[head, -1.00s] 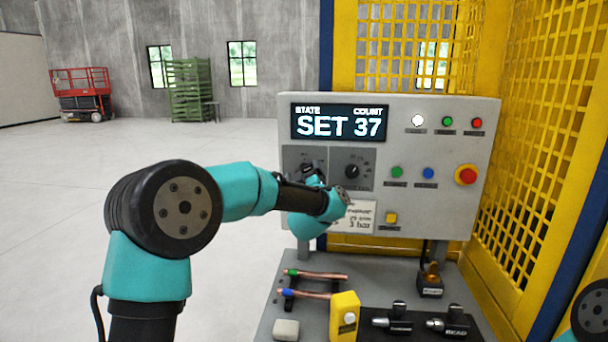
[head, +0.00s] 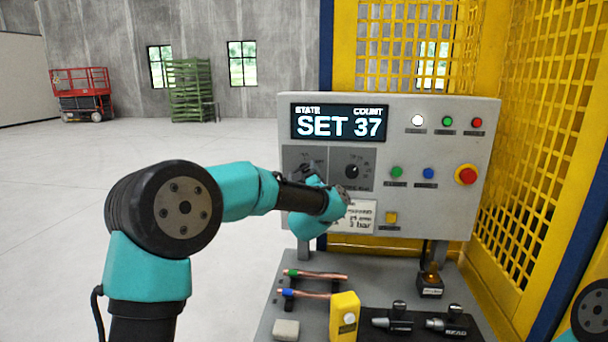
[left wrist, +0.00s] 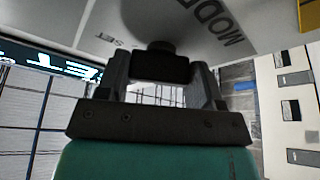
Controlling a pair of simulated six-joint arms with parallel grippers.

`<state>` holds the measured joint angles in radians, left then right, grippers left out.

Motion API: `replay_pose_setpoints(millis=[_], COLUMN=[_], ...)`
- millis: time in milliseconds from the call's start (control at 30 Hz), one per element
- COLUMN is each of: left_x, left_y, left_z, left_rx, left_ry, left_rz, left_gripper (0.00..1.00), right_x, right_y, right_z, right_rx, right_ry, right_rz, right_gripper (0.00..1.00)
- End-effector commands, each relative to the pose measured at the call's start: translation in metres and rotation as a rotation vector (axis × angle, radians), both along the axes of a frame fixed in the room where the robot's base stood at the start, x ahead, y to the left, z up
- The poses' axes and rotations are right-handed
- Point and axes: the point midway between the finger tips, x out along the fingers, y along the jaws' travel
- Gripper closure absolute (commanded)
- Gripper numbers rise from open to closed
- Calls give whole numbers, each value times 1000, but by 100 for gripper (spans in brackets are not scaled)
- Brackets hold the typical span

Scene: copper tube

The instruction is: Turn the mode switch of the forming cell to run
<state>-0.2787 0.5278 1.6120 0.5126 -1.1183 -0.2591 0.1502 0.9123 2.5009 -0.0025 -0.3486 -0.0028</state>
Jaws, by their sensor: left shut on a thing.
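The mode switch is a dark knob on the left of the grey control panel (head: 460,215); my left arm mostly hides it in the head view. In the left wrist view the dark knob (left wrist: 160,66) sits between the fingers of my left gripper (left wrist: 162,82), which is shut on it. The words MODE and SET are printed on the panel near it. The display (head: 339,122) reads SET, with count 37. My right gripper is out of view; only a bit of my right arm shows at the lower right edge.
A second dial (head: 352,171) is just right of the left gripper. A red emergency button (head: 466,175) and coloured buttons and lamps fill the panel's right. Copper tubes (head: 312,294) and a yellow block (head: 345,318) are on the bench below. Yellow mesh guarding (head: 560,110) stands at right.

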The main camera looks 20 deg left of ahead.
Motion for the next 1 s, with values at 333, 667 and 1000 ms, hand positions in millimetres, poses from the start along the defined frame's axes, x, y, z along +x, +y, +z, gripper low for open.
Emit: replay_pose_setpoints(millis=[333, 667, 1000], left_x=[0, 0, 0], left_y=[-2, -2, -3], left_z=[1, 2, 4], left_rx=[-145, -420, -736], left_ry=[-23, -68, -117], left_rz=[0, 1, 0], left_gripper=[63, 63, 63], right_x=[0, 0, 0], right_y=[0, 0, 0], right_z=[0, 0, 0], right_rx=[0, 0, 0], right_ry=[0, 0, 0], right_rz=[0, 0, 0], right_gripper=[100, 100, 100])
